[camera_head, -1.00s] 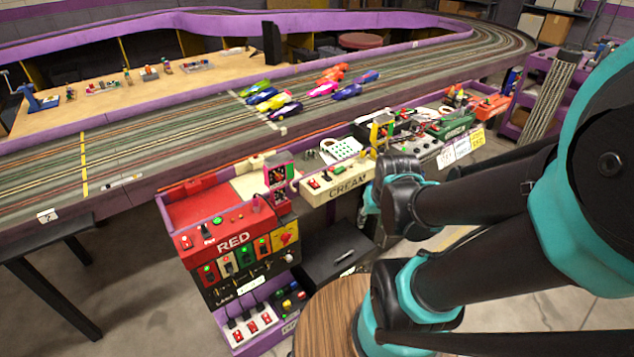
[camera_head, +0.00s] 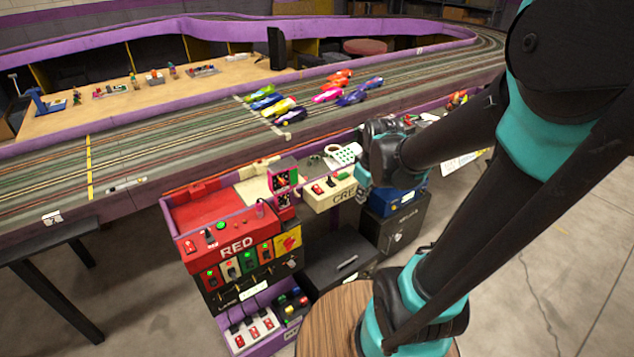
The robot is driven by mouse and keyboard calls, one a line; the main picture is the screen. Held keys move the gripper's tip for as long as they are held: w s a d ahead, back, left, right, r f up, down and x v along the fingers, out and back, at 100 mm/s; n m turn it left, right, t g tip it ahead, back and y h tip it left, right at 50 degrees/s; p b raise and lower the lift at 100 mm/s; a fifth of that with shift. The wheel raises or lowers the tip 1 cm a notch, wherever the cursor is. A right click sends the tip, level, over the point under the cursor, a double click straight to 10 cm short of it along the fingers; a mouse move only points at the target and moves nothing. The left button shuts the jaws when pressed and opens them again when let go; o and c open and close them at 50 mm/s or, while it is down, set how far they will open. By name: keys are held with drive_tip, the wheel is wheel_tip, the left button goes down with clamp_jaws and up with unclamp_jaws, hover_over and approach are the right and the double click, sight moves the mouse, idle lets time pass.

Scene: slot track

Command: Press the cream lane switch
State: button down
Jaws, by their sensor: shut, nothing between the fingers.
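The cream control box (camera_head: 318,203) stands at the right of the red console, below the track's front edge. Its label is partly hidden behind my arm, leaving "CRE" readable. On its top are a red switch (camera_head: 317,188), a dark lever (camera_head: 330,182) and another red part near its right end; which one is the lane switch I cannot tell. My gripper (camera_head: 363,180) is shut and empty, at the right end of the cream box. Its fingertips are small and hard to make out, and I cannot tell whether it touches the box.
The red console (camera_head: 207,252) with several switches stands to the left. A small upright screen unit (camera_head: 283,181) rises between it and the cream box. A white perforated panel (camera_head: 343,153) lies behind the cream box. Several toy cars (camera_head: 348,98) stand on the track.

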drive_tip(key=w+a+r+n, duration=0.2)
drive_tip(key=w+a+n, duration=0.2)
drive_tip(key=w+n, duration=0.45)
drive_tip(key=r+n+g, duration=0.1)
drive_tip(key=n+g, duration=0.1)
drive_tip(key=n, duration=0.7)
hover_over(316, 186)
drive_tip(key=s+d, duration=0.2)
drive_tip(key=s, duration=0.1)
drive_tip(key=shift+a+m+y, duration=0.1)
drive_tip(key=shift+m+y, duration=0.15)
drive_tip(key=shift+y, duration=0.05)
drive_tip(key=shift+f, duration=0.1)
drive_tip(key=f, duration=0.4)
drive_tip(key=w+a+f, duration=0.1)
drive_tip(key=f, duration=0.4)
drive_tip(key=w+f, duration=0.1)
drive_tip(key=f, duration=0.3)
drive_tip(key=shift+w+a+f, duration=0.2)
drive_tip(key=shift+a+f, duration=0.05)
drive_tip(key=shift+f, duration=0.1)
